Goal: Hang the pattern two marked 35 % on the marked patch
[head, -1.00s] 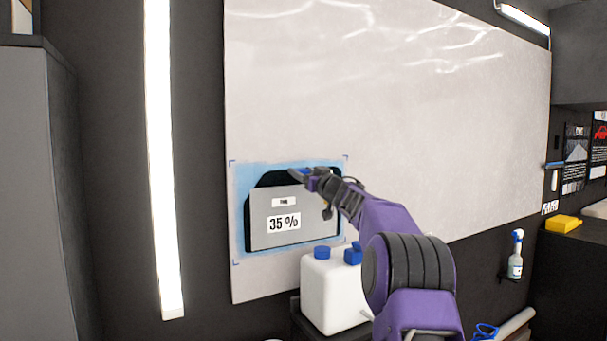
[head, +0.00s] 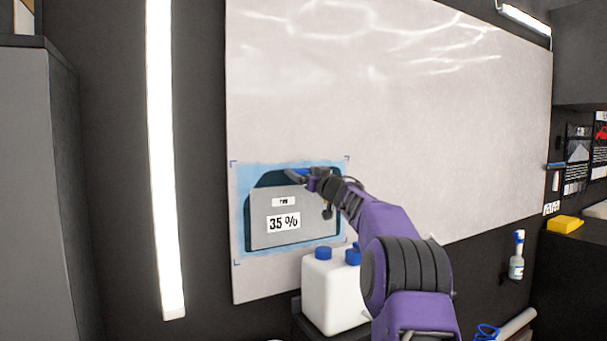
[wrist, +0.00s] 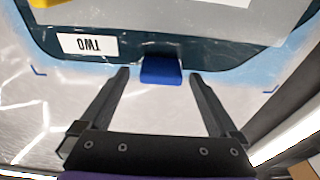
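The pattern two (head: 263,238), a dark teal sheet with a grey panel marked 35 %, lies against the whiteboard inside the light blue marked patch (head: 240,190). In the wrist view its TWO label (wrist: 88,44) is upside down, and its blue tab (wrist: 160,70) sticks out from its edge. My gripper (wrist: 160,75) is open, with its fingers on either side of the tab and a gap at each side. In the head view my gripper (head: 307,177) is at the pattern's upper right edge, partly covering it.
A white canister (head: 330,292) with blue caps stands below the patch, close to my arm. A spray bottle (head: 517,255) and a yellow block (head: 565,224) are at the right. The upper whiteboard (head: 400,110) is bare.

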